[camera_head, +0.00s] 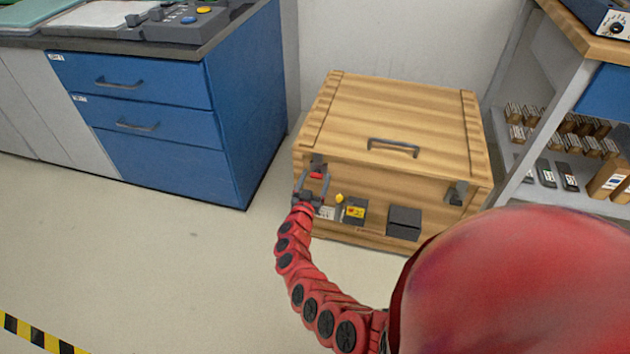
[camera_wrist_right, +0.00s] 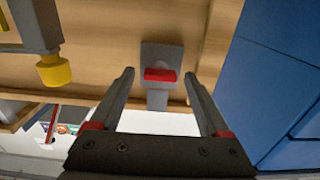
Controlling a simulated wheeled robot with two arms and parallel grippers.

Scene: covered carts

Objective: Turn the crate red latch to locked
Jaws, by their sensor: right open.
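The wooden crate (camera_head: 385,110) stands on the floor with its lid down. The red latch (camera_head: 316,175) is on a grey plate at the left of its front face. In the right wrist view the red latch (camera_wrist_right: 160,75) is a short bar lying crosswise on its plate. My right gripper (camera_head: 314,178) is open in front of the latch, its fingers on either side of it. In the wrist view the right gripper (camera_wrist_right: 159,77) shows the latch between its fingertips, with clear gaps on both sides. My left gripper is not in view.
A blue drawer cabinet (camera_head: 160,110) stands left, shelving (camera_head: 560,175) right. Floor is clear at front left.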

